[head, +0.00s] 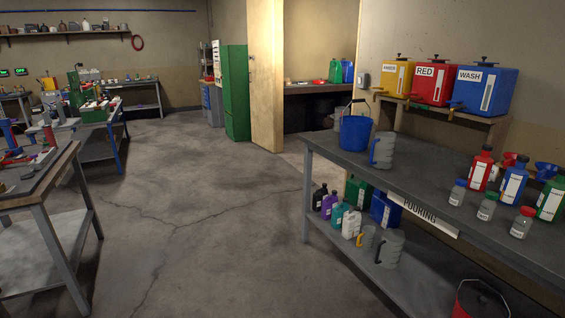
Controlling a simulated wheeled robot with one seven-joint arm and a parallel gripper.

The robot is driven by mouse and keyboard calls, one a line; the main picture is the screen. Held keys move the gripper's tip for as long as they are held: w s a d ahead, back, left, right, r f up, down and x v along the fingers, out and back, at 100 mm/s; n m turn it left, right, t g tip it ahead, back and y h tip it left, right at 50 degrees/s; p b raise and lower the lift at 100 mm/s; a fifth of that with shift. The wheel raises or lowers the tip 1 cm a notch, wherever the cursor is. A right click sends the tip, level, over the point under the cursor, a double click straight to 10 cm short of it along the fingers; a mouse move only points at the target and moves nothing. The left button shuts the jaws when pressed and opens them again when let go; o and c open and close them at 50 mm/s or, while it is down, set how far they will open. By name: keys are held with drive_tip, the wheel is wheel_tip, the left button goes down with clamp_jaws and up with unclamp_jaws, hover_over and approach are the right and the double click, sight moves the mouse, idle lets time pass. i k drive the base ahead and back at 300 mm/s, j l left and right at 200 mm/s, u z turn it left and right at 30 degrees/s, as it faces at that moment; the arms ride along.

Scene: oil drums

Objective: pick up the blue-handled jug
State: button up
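The blue-handled jug (385,152) is a grey, ribbed-looking jug that stands upright on top of the grey pouring bench (335,153), close to its front edge. Its blue handle is on the left side. A blue bucket (355,134) with a raised wire handle stands just left of and behind it. My gripper is not in view, and nothing is seen holding the jug.
Bottles and jars, including a red bottle (482,168), crowd the bench's right part. The concrete floor (200,215) left of the bench is clear.

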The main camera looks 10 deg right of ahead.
sight(383, 147)
drive_tip(key=i+j+z, duration=0.1)
drive_tip(key=i+z, duration=0.3)
drive_tip(key=i+j+z, duration=0.25)
drive_tip(key=i+z, duration=0.15)
drive_tip(key=i, duration=0.15)
drive_tip(key=i+j+z, duration=0.4)
